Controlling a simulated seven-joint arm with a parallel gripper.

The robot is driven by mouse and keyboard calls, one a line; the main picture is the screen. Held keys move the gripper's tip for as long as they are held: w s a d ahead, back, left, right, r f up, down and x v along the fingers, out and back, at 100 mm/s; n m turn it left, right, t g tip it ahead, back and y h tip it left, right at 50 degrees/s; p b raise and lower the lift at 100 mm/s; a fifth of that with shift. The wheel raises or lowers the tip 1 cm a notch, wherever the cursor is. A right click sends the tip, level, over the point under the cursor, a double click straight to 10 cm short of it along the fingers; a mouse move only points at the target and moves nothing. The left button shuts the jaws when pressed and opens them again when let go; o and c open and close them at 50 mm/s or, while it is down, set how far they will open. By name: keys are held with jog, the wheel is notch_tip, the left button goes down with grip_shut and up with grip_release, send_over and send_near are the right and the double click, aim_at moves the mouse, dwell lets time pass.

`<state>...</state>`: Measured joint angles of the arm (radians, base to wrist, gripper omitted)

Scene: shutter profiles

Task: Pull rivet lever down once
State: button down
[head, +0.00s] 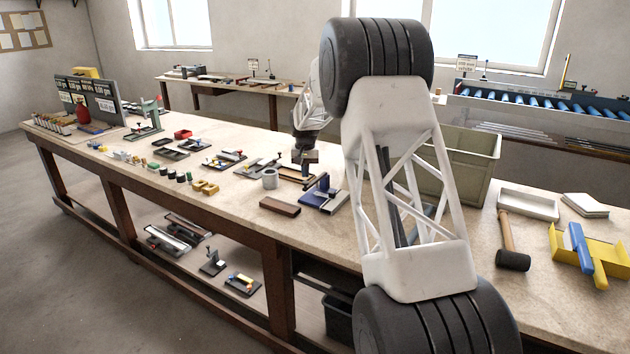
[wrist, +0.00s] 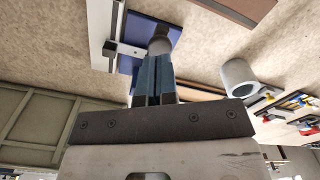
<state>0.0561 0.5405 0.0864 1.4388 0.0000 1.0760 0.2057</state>
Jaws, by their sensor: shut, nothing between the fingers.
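A small bench device with a blue base (head: 333,204) stands on the workbench near its front edge, with a dark upright part (head: 322,184). I take it as the rivet tool, but its lever is not clearly distinguishable. In the wrist view its blue base (wrist: 138,28) lies beyond my fingers, with a grey rounded knob-like part (wrist: 160,45) just past the fingertips. My gripper (wrist: 156,62) has its blue fingers together and empty, pointing at that part. I cannot tell whether they touch. In the head view my gripper (head: 307,166) is just behind and left of the device.
A grey ring-shaped cylinder (head: 270,179) and a brown block (head: 280,206) stand left of the device. A beige crate (head: 470,165) is at right. A mallet (head: 510,245) and a yellow holder (head: 600,255) lie further right. Several small parts and fixtures cover the bench leftward.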

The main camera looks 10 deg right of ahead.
aim_at(305, 182)
jog(key=shift+s+a+f, duration=0.1)
jog(key=shift+f, duration=3.15)
dwell(3.2)
jog(key=shift+r, duration=5.05)
